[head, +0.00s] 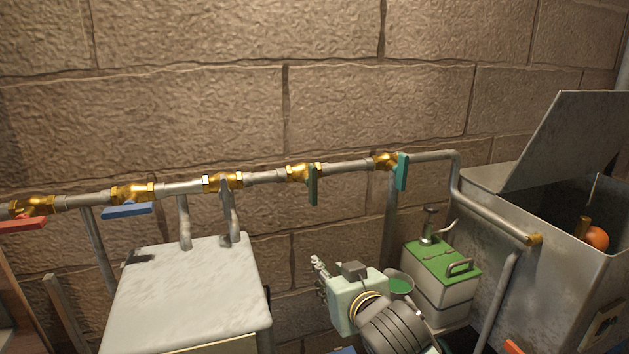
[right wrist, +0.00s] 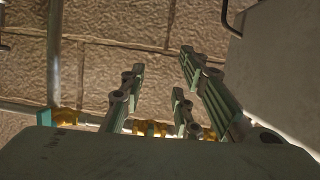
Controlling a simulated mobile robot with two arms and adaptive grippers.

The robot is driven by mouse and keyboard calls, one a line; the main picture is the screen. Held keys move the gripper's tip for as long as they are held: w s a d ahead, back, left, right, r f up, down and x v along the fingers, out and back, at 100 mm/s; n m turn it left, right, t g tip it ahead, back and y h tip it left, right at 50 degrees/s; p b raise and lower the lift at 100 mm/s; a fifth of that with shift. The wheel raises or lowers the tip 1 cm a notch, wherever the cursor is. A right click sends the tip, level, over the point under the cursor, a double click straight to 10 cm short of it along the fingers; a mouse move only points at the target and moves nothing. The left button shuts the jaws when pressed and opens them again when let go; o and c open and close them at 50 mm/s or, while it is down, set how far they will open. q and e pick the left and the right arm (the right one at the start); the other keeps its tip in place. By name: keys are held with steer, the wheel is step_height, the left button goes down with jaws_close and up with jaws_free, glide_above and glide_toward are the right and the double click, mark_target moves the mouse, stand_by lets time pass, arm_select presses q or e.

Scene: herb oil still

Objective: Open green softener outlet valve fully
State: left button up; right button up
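A horizontal grey pipe (head: 265,177) with brass valves runs along the wall. Two valves have green levers: a darker green lever (head: 312,186) and a teal-green lever (head: 402,172) farther right. Both hang down, across the pipe. I cannot tell for certain which is the softener outlet. My right gripper (head: 318,272) is below the darker green lever, apart from it. In the right wrist view its fingers (right wrist: 165,95) are spread and nothing shows held between them. My left gripper is not in view.
A blue lever (head: 127,210) and a red lever (head: 22,224) lie along the pipe; a grey lever (head: 227,197) hangs down. A pale box (head: 180,295) stands below. A green-topped can (head: 440,270) and an open metal tank (head: 500,240) stand right.

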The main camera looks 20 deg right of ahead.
mark_target(315, 181)
step_height(315, 181, up, 16)
steer(key=w+t, duration=0.2)
steer(key=t, duration=0.2)
steer(key=w+p, duration=0.1)
steer(key=w, duration=0.2)
steer(key=w+p, duration=0.1)
steer(key=w, duration=0.2)
steer(key=shift+w+a+r, duration=0.2)
steer(key=shift+w+a+p, duration=0.1)
steer(key=shift+w+p, duration=0.25)
steer(key=shift+w, duration=0.15)
steer(key=shift+f, duration=0.1)
jaws_close()
